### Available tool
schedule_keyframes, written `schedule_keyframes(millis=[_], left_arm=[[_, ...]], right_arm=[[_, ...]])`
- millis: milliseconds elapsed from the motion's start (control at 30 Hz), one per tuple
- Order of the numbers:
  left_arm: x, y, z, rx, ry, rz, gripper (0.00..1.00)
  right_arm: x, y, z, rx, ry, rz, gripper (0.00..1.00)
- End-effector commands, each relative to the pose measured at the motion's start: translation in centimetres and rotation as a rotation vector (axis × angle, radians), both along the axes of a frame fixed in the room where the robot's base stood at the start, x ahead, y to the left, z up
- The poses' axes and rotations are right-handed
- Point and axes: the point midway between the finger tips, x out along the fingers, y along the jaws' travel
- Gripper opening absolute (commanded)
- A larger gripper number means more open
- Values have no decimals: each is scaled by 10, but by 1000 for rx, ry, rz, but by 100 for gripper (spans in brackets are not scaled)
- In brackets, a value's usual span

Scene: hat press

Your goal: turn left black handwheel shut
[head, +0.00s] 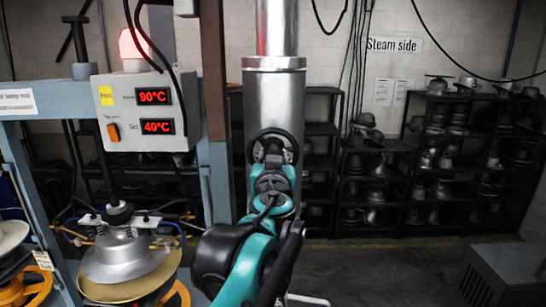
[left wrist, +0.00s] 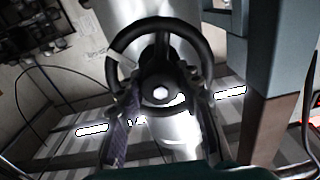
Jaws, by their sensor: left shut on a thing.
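The black handwheel (head: 272,133) sits on the front of a shiny metal pipe in the middle of the head view. My left gripper (head: 273,162) is at the wheel and covers its lower part there. In the left wrist view the wheel (left wrist: 125,42) fills the middle, with a round hub and a bright centre nut. The two fingers of my left gripper (left wrist: 163,112) lie on either side of the hub, shut on the wheel. The exact finger contact is partly hidden. My right gripper is not in view.
A control box (head: 145,112) with red 90°C and 40°C readouts hangs left of the pipe (head: 275,85). A grey hat form (head: 118,258) stands on the press at lower left. Black shelves (head: 380,190) of hat forms line the back wall.

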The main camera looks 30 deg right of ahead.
Motion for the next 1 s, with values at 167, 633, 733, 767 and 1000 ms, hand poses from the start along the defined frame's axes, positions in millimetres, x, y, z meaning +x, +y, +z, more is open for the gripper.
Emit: schedule_keyframes(millis=[167,633,733,767,1000], left_arm=[[0,0,0,142,-87,1,6],[0,0,0,522,-320,1,6],[0,0,0,603,-370,1,6],[0,0,0,627,-384,0,6],[0,0,0,821,-504,0,6]], right_arm=[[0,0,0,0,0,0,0],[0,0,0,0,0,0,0],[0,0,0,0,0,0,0],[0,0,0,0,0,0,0],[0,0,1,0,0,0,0]])
